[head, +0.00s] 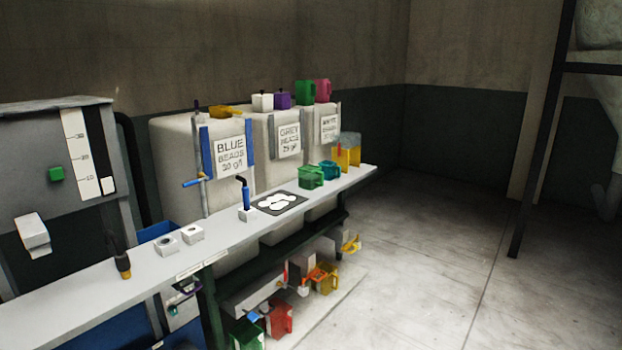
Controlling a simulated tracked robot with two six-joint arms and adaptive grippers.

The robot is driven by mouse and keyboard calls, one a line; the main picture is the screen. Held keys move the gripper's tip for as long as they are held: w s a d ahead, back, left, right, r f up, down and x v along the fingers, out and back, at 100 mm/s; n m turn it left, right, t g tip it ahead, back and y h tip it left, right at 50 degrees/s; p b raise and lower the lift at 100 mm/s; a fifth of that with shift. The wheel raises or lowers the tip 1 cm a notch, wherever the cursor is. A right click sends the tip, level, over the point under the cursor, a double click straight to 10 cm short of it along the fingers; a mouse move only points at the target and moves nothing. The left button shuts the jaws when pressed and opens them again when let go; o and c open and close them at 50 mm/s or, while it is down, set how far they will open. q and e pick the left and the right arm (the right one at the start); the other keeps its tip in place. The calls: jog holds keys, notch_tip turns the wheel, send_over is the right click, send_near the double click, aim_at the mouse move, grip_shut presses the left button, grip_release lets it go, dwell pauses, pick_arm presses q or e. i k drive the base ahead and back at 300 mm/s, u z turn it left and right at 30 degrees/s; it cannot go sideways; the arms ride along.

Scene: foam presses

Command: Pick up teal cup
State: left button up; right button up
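A teal cup (329,168) stands on the grey bench (225,228) near its far right end. It is small in the head view, between a green cup (309,177) in front of it and a yellow container (348,154) behind it. The green cup hides part of it. A dark teal or green cup (248,334) also shows low down under the bench, beside a red cup (280,318). Neither of my grippers is in view.
Three bead bins stand behind the bench, with cups on top. A black mat with white discs (279,203), a blue-handled tool (246,196), two white blocks and a dark-handled tool (122,263) are on the bench. The floor at right (450,240) is clear.

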aim_at(329, 168)
jog(key=z, duration=0.2)
jog(key=i, duration=0.75)
jog(key=z, duration=0.85)
jog(key=k, duration=1.1)
jog(key=z, duration=0.95)
jog(key=i, duration=1.5)
jog(key=u, duration=0.6)
jog(key=i, duration=1.3)
jog(key=u, duration=0.25)
